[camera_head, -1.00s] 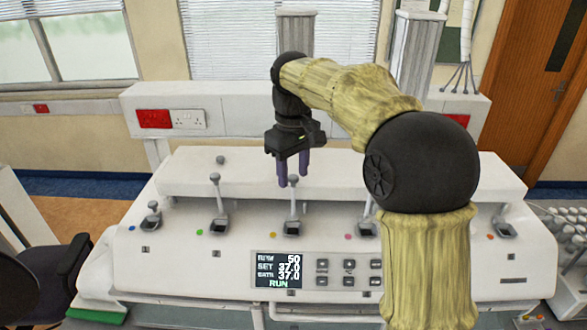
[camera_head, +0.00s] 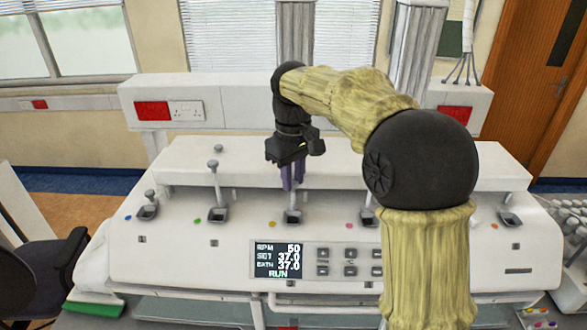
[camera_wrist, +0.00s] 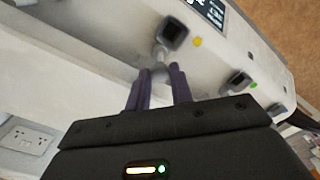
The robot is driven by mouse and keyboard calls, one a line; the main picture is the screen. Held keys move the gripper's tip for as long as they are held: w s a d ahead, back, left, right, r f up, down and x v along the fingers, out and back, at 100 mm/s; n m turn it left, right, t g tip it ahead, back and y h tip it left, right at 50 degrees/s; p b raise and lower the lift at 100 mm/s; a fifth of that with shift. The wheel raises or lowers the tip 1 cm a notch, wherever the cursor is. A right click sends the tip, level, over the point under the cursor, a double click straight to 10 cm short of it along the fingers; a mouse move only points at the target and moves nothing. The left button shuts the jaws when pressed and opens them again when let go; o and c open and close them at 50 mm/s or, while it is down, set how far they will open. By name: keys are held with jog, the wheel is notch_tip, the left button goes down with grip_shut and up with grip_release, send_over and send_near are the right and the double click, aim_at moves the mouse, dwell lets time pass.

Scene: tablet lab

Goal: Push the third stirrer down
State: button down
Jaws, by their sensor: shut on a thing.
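The third stirrer (camera_wrist: 159,55) is a pale rod with a rounded top, rising from a dark square socket beside a yellow dot. In the wrist view its top sits between my fingertips. In the head view my gripper (camera_head: 291,184) is right over the third socket (camera_head: 292,217), pointing down, its purple fingers closed around the stirrer's top. The fingers hide most of the stirrer there. The second stirrer (camera_head: 214,182) stands tall with its knob high, beside a green dot. The first stirrer (camera_head: 149,200) sits lower, beside a blue dot.
The white bath unit (camera_head: 130,250) carries the sockets in a row, with a raised ledge (camera_head: 400,160) behind. A display (camera_head: 278,260) reads RUN. My arm hides part of the right side. A socket (camera_head: 509,219) shows at far right.

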aim_at(293, 192)
notch_tip(293, 192, down, 5)
jog(key=shift+r+b, duration=0.2)
jog(key=shift+b, duration=0.6)
jog(key=shift+s, duration=0.1)
jog(key=c, duration=1.2)
grip_release()
jog(key=shift+c, duration=0.2)
jog(key=shift+r, duration=0.25)
